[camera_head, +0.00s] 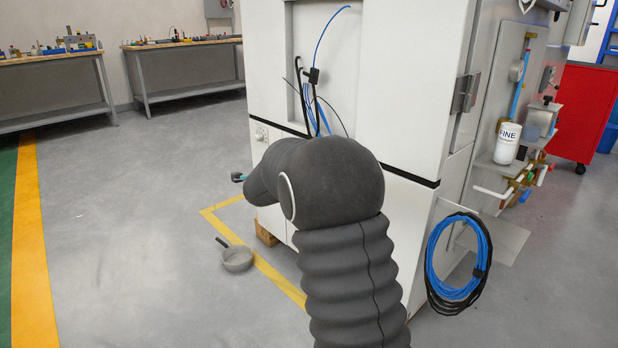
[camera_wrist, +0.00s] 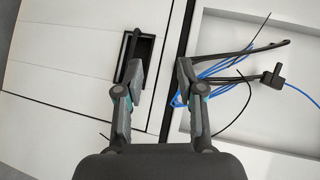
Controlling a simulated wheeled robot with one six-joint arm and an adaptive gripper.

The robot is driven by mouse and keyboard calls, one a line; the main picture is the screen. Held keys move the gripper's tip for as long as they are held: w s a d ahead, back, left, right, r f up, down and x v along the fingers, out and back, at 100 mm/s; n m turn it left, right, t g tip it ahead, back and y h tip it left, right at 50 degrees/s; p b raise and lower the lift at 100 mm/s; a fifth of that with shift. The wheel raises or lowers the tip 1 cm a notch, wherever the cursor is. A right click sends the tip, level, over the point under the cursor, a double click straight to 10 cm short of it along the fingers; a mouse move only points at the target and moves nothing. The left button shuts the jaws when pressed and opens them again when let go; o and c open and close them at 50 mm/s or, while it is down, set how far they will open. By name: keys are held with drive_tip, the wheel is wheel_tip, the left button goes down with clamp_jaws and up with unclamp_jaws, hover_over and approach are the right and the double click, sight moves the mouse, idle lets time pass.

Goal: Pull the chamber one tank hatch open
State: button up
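The white chamber (camera_head: 405,85) stands in the middle of the head view. In the wrist view, a black framed handle (camera_wrist: 127,46) sits on a white panel (camera_wrist: 75,60), which looks like the hatch front. My gripper (camera_wrist: 159,72) is open and empty, with its two fingers apart. Its left finger overlaps the lower part of the handle in the picture; I cannot tell whether they touch. The right finger is in front of the dark seam beside the cable recess. In the head view my arm covers the handle, and only a small teal-and-dark tip of my gripper (camera_head: 238,177) shows.
Blue and black cables (camera_wrist: 225,70) hang in the recess close to the right finger. A grey pan (camera_head: 237,259) lies on the floor near the yellow line. A coiled blue hose (camera_head: 437,285) hangs on the chamber's right side. The floor at left is mostly clear.

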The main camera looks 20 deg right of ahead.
drive_tip(key=w+d+f+m+g+h, duration=0.25)
drive_tip(key=d+f+m+h, duration=0.3)
drive_tip(key=f, duration=0.35)
drive_tip(key=shift+m+g+y, duration=0.25)
drive_tip(key=shift+m+y, duration=0.1)
drive_tip(key=shift+y, duration=0.1)
drive_tip(key=x, duration=0.7)
drive_tip(key=p+x, duration=0.1)
drive_tip(key=x, duration=0.6)
drive_tip(key=shift+s+d+r, duration=0.15)
drive_tip(key=shift+d+r, duration=0.05)
drive_tip(key=shift+d, duration=0.05)
clamp_jaws()
